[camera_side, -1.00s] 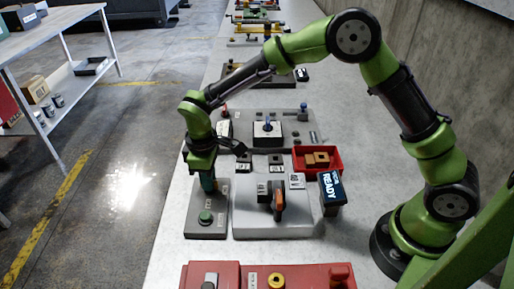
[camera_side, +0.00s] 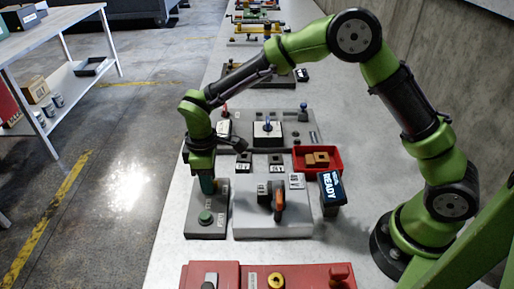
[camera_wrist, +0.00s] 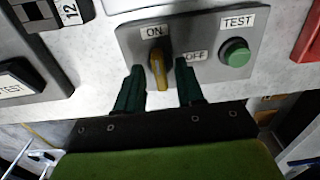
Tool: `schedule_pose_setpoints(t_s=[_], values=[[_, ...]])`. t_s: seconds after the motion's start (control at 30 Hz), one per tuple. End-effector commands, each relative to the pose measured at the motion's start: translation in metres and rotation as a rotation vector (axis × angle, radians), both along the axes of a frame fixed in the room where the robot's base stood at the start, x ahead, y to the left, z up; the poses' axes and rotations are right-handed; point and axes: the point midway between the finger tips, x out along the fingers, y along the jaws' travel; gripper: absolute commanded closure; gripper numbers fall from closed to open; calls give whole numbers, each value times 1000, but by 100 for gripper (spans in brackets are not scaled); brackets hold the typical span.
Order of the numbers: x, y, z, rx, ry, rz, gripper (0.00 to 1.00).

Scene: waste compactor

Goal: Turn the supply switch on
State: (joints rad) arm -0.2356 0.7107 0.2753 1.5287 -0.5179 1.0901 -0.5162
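The supply switch (camera_wrist: 158,72) is a yellow knob on a small grey panel (camera_wrist: 215,72) in the wrist view. An ON label lies above it and an OFF label to its right. The knob's long side runs roughly up and down in this view, its upper end near the ON label. My gripper (camera_wrist: 159,68) is open, one dark green finger on each side of the knob, with gaps visible on both sides. In the side view my gripper (camera_side: 208,184) points down over the far part of the panel (camera_side: 207,230) and hides the switch.
A green TEST button (camera_wrist: 236,54) is on the same panel. Right of it in the side view are a grey box with an orange handle (camera_side: 279,206), a READY display (camera_side: 331,190) and a red tray (camera_side: 337,159). A red panel (camera_side: 230,274) lies in front.

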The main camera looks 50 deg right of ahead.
Motion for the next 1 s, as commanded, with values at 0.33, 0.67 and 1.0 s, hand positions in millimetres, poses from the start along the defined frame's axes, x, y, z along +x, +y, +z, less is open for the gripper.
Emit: schedule_pose_setpoints(t_s=[0.33,0.67,1.0], values=[[0,0,2,0,0,-2,61],[1,0,64,2,-6,-2,61],[0,0,140,1,-2,-2,61]])
